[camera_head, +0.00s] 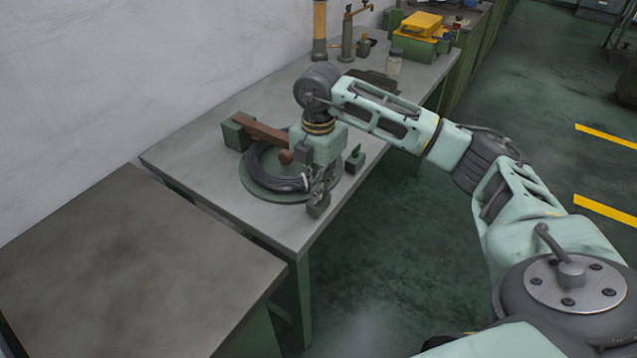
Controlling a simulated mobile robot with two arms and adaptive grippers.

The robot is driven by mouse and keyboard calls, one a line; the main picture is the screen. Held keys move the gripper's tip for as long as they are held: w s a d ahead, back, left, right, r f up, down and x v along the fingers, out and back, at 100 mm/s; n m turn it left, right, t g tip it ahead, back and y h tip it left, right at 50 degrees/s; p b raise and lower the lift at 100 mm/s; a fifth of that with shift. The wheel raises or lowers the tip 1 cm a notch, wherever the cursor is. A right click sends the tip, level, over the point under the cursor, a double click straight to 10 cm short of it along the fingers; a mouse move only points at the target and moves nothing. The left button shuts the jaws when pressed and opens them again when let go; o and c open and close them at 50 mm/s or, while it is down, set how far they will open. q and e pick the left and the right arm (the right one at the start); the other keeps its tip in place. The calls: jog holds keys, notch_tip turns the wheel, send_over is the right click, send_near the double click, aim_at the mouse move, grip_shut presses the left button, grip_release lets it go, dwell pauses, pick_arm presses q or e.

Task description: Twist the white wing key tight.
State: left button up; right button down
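I cannot make out a white wing key in the head view. My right gripper (318,198) points down over the grey worktable (222,190), at the right side of a round green plate (260,188). Its fingers are small and dark here, and I cannot tell whether they are open or shut or touch anything. The gripper body hides part of the plate and whatever is behind it. My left gripper is not in view.
A dark coil (268,178) lies on the plate. A brown bar (258,131) runs from a green block (236,133) toward my gripper. A small green block (355,160) stands to the right. The front table (125,275) is bare.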

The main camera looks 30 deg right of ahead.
jog(key=shift+w+r, duration=0.1)
jog(key=c, duration=2)
grip_release()
notch_tip(320, 180, up, 12)
jog(key=shift+f, duration=0.1)
